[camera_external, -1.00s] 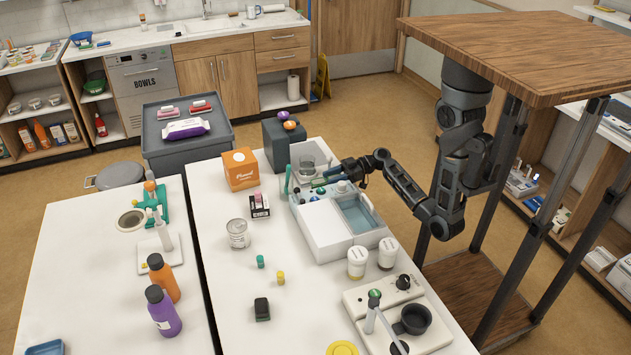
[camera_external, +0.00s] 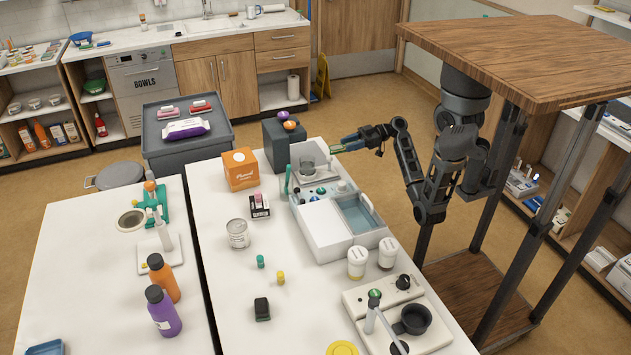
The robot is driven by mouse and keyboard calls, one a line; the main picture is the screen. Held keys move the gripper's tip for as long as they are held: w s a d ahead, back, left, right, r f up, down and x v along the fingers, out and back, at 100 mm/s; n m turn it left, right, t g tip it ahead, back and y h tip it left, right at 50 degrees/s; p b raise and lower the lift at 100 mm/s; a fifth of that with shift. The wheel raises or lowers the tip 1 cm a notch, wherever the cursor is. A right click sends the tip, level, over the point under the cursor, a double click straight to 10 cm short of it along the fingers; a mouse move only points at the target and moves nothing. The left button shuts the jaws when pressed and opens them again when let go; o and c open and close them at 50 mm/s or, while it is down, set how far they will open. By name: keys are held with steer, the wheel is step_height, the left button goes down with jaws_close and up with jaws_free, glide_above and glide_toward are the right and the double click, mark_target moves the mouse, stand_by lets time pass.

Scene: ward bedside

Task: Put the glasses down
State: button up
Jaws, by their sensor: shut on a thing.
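No other glasses can be picked out.
The tray has a white compartment and a blue-grey one (camera_external: 360,213). An orange box (camera_external: 240,169), a can (camera_external: 238,233) and white-lidded jars (camera_external: 357,262) stand around it.

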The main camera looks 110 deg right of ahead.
steer(key=s+d+f+m+g+h, duration=0.15)
steer(key=s+d+m+h, duration=0.35)
steer(key=d, duration=0.9)
steer(key=s+d+m+g+h, duration=0.3)
steer(key=s+d+h, duration=0.4)
steer(key=d, duration=0.7)
steer(key=s+d+r+m+g+h, duration=0.1)
steer(key=s+d+m+g, duration=0.3)
steer(key=s+d, duration=0.4)
steer(key=s+d+r+m+g+h, duration=0.1)
steer(key=s+d+m+g+h, duration=0.2)
steer(key=s, duration=1.1)
steer(key=d+g, duration=0.2)
steer(key=d, duration=0.3)
steer(key=shift+m, duration=0.4)
